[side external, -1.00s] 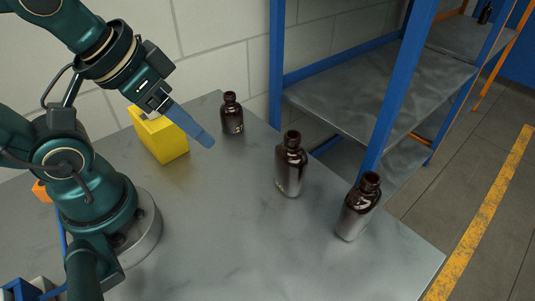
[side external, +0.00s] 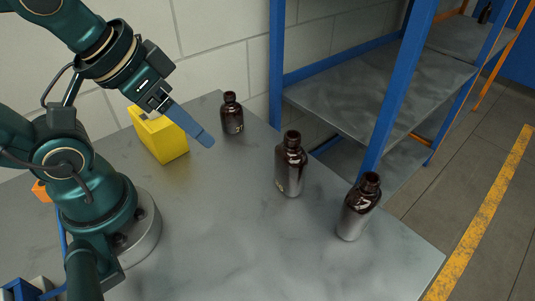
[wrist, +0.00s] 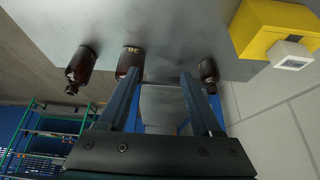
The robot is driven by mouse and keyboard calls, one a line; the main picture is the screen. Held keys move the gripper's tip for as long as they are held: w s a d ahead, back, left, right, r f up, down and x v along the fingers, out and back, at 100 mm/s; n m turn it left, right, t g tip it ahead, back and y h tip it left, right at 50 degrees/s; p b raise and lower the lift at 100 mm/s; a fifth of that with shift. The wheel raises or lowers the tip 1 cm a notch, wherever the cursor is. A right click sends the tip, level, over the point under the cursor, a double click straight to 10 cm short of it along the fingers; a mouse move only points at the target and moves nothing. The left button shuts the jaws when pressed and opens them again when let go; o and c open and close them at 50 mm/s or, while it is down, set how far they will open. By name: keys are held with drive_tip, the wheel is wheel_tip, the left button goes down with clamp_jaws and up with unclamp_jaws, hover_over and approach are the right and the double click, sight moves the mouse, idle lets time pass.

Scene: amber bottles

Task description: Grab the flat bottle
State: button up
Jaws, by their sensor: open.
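Three dark amber bottles stand upright on the grey table: one at the back (side external: 232,115), one in the middle (side external: 290,170) and one at the right (side external: 357,210). I cannot tell for sure which is the flat one. In the wrist view the back one (wrist: 208,72), the middle one with yellow marking (wrist: 130,60) and the right one (wrist: 82,66) show upside down. My gripper (side external: 205,140) is above the table, left of the bottles, its blue fingers pointing down and right. In the wrist view its fingers (wrist: 159,74) are apart, with no bottle held between them.
A yellow container (side external: 168,142) stands on the table behind and below my gripper. A blue-framed shelf unit (side external: 388,95) stands just beyond the table; another dark bottle (side external: 485,13) is far off at top right. The table's front middle is clear.

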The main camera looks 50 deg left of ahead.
drive_tip(key=shift+o, duration=0.3)
drive_tip(key=o, duration=0.5)
drive_tip(key=w+r, duration=0.3)
drive_tip(key=r, duration=0.1)
drive_tip(key=m+g, duration=0.1)
drive_tip(key=g, duration=0.3)
approach(291, 152)
drive_tip(key=a, duration=0.3)
drive_tip(key=shift+m+g, duration=0.3)
drive_tip(key=shift+g, duration=0.4)
drive_tip(key=w+f, duration=0.1)
drive_tip(key=f, duration=0.1)
drive_tip(key=d+f, duration=0.1)
drive_tip(key=w+d+f, duration=0.1)
drive_tip(key=f, duration=0.1)
drive_tip(key=shift+w+f, duration=0.3)
drive_tip(key=shift+s+f, duration=0.1)
drive_tip(key=shift+f, duration=2.65)
